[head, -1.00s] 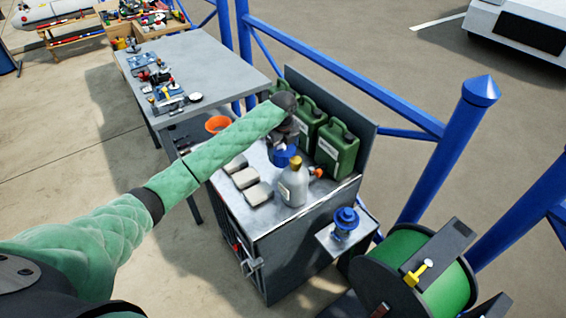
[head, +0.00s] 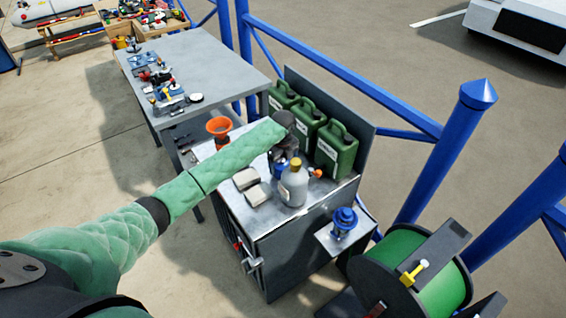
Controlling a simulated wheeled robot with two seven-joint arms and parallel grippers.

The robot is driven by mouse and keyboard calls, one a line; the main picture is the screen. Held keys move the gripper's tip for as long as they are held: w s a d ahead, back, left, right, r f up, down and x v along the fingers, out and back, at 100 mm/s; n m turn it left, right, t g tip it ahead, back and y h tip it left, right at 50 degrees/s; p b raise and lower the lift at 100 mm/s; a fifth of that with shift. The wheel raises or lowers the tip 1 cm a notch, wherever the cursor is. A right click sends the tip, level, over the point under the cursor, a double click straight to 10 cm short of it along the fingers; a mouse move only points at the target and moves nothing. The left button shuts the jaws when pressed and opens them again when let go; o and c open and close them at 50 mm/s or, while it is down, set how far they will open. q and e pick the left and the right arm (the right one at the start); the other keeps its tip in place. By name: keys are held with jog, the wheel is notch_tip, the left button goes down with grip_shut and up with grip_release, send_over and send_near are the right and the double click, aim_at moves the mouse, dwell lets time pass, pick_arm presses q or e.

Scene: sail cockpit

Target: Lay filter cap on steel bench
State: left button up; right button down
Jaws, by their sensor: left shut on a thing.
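My left gripper (head: 284,155) points down over the steel-topped bench (head: 318,192) and is shut on a blue piece, which I take to be the filter cap (head: 278,169). The cap is partly hidden by the gripper and the grey bottle. It is low over the bench top, between the grey pads and the canisters; I cannot tell whether it touches the top. Another blue round fitting (head: 344,220) stands on a small side shelf at the bench's right. My right gripper is not in view.
A grey bottle with a yellow cap (head: 294,185) stands close in front of the gripper. Green canisters (head: 336,150) line the back. Grey pads (head: 257,194) lie to the left, and an orange funnel (head: 218,126) is farther left. A grey table (head: 210,65) with small parts stands beyond.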

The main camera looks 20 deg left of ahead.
pick_arm(q)
jog(key=o, duration=1)
jog(key=shift+f, duration=0.1)
jog(key=shift+c, duration=0.2)
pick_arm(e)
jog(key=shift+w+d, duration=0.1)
pick_arm(q)
jog(key=shift+r, duration=0.4)
notch_tip(320, 180, up, 10)
jog(key=b, duration=0.4)
jog(key=shift+w+r+b, duration=0.1)
jog(key=shift+r+b, duration=0.1)
jog(key=shift+b, duration=0.1)
jog(key=shift+r, duration=0.6)
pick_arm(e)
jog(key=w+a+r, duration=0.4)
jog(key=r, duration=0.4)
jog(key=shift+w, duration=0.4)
pick_arm(q)
jog(key=shift+f, duration=0.1)
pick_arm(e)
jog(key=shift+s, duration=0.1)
